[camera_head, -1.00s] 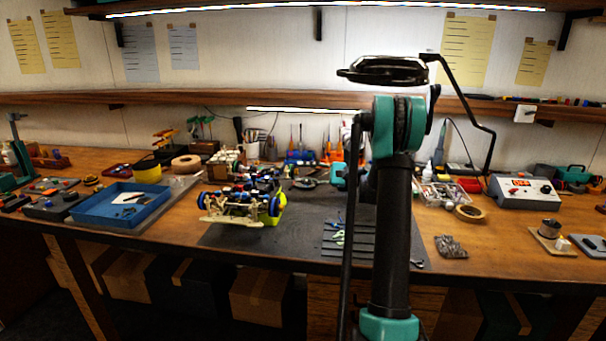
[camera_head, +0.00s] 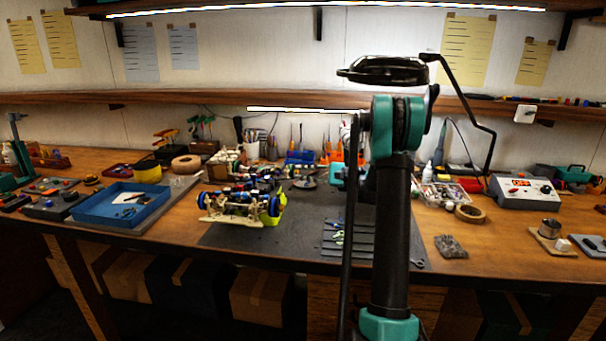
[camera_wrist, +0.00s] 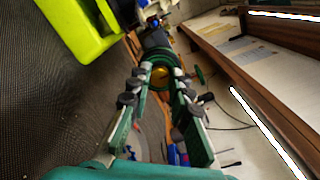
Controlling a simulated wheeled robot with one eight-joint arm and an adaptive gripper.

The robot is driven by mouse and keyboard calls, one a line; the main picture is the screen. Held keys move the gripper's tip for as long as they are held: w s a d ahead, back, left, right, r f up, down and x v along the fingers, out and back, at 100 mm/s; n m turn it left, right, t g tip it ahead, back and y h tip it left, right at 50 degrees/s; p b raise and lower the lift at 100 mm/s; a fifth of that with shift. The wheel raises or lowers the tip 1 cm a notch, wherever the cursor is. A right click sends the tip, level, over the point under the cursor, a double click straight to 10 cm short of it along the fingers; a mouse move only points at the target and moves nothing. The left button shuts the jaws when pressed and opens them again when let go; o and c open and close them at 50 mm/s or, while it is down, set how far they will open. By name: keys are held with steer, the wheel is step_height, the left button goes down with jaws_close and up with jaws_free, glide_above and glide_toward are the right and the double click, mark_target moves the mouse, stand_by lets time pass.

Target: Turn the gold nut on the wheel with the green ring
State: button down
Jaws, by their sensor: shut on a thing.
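The gold nut (camera_wrist: 160,73) shows between my fingertips in the wrist view, at the centre of a round dark wheel with a green ring (camera_wrist: 160,88). My gripper (camera_wrist: 160,78) is closed in around the nut, with one finger on each side. The fingertips partly cover the wheel and ring. In the head view the RC car (camera_head: 232,207) sits on the dark mat, with a bright yellow-green part at its right end. The nut cannot be made out there, and my arm hides most of my gripper.
The yellow-green part (camera_wrist: 82,28) is close to my gripper, at upper left in the wrist view. A blue tray (camera_head: 90,215) lies left of the car. Hand tools (camera_head: 345,240) lie on the mat (camera_head: 290,245) to its right. Shelves and a light strip run behind.

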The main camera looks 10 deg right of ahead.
steer(key=shift+n, duration=1.1)
steer(key=c, duration=1.4)
jaws_free()
steer(key=shift+o, duration=0.2)
steer(key=shift+d, duration=0.1)
steer(key=v, duration=1.2)
steer(key=shift+s, duration=0.15)
